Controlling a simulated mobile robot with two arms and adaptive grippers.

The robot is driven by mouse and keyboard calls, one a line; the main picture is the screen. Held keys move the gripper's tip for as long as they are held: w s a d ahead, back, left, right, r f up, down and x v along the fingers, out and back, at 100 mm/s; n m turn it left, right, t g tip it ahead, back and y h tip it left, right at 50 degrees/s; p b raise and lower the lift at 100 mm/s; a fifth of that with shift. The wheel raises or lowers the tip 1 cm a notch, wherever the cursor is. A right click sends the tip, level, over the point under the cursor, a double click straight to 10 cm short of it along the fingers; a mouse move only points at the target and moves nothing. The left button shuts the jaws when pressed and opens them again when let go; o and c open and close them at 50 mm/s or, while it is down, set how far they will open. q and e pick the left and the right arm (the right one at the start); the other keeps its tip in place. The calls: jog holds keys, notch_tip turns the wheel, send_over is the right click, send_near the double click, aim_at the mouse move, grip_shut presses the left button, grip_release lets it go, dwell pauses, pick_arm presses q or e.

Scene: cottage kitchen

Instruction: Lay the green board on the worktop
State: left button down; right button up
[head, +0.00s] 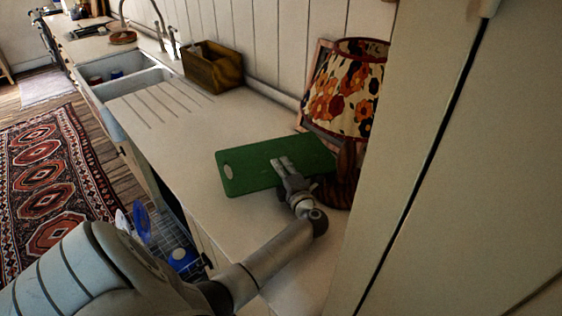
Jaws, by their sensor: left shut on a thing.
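The green board (247,172) is flat or nearly flat at the worktop (185,160), with its oval handle slot toward the left. I cannot tell whether it touches the surface all along or is held slightly above it. My left gripper (280,163) is over the board's right part, shut on the board; its fingers hide some of it. The board's right end is close to the lamp base. My right gripper is not in view.
A lamp with a flowered shade (345,92) stands right behind the board, with a frame behind it. A wooden box (212,68) stands near the wall. A sink (115,80) and draining grooves lie farther left. An open dishwasher (178,240) is below the worktop edge.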

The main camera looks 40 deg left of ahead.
pick_arm(q)
jog(key=shift+a, duration=0.15)
jog(key=shift+f+b, duration=0.4)
jog(key=shift+f, duration=0.1)
jog(key=c, duration=1.9)
grip_release()
jog(key=shift+f, duration=0.15)
jog(key=o, duration=0.4)
jog(key=shift+c, duration=0.2)
